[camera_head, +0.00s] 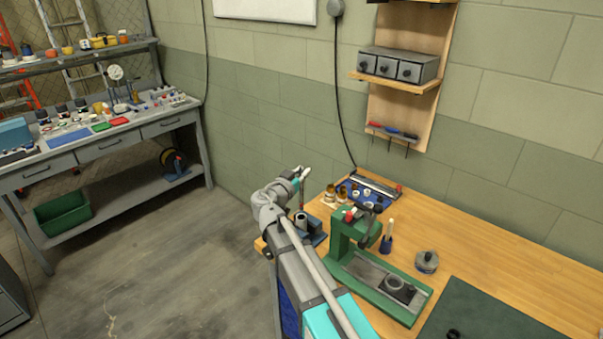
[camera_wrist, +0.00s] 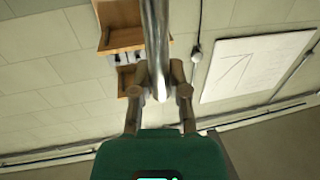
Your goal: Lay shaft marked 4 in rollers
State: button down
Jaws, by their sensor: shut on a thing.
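In the wrist view my gripper (camera_wrist: 160,92) is shut on a bright metal shaft (camera_wrist: 155,40), which runs up out of the picture from between the fingertips. No number shows on it. In the head view my gripper (camera_head: 300,176) is above the left end of the wooden bench, and the shaft is hard to make out there. I cannot clearly make out the rollers. A blue rack (camera_head: 362,196) with small round parts lies on the bench right of my gripper, with a long metal bar behind it. A dark blue fixture (camera_head: 313,229) stands below my gripper.
A green press (camera_head: 352,240) stands right of my arm, with a small blue holder (camera_head: 386,243) and a grey round part (camera_head: 427,262) beyond it. A dark mat (camera_head: 480,316) covers the front right. A wooden wall board with drawers (camera_head: 399,66) hangs above the bench.

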jog(key=shift+r+p, duration=4.85)
jog(key=shift+r, duration=0.15)
jog(key=shift+f, duration=0.15)
notch_tip(320, 180, down, 3)
jog(key=b, duration=0.3)
jog(key=shift+f+b, duration=0.2)
jog(key=shift+b, duration=0.1)
jog(key=shift+r, duration=0.1)
